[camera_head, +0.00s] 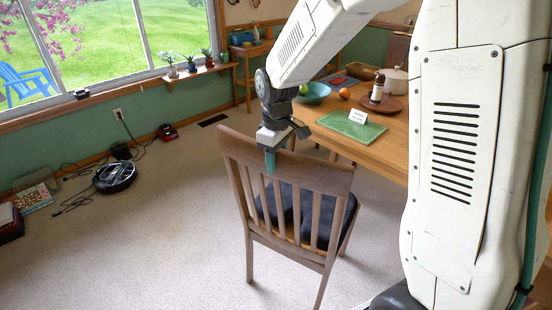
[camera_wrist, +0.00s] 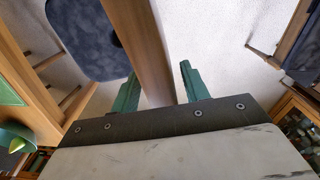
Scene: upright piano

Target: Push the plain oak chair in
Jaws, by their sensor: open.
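The wooden chair (camera_head: 290,180) with a slatted back and dark seat pad stands on the carpet beside the table (camera_head: 385,150). Its back faces my body camera. My gripper (camera_head: 270,160) points down at the chair's top rail. In the wrist view the open green fingers of my gripper (camera_wrist: 159,72) stand on either side of the chair's top rail (camera_wrist: 150,50). The rail lies closer to the left finger; I cannot tell whether they touch. The seat pad (camera_wrist: 85,40) shows left of the rail. One finger is hidden behind the rail in the head view.
The table holds a teal bowl (camera_head: 313,93), a green mat (camera_head: 351,126) with a small card, and a round wooden tray (camera_head: 392,105). A robot vacuum (camera_head: 115,177) and cables lie on the floor at left.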

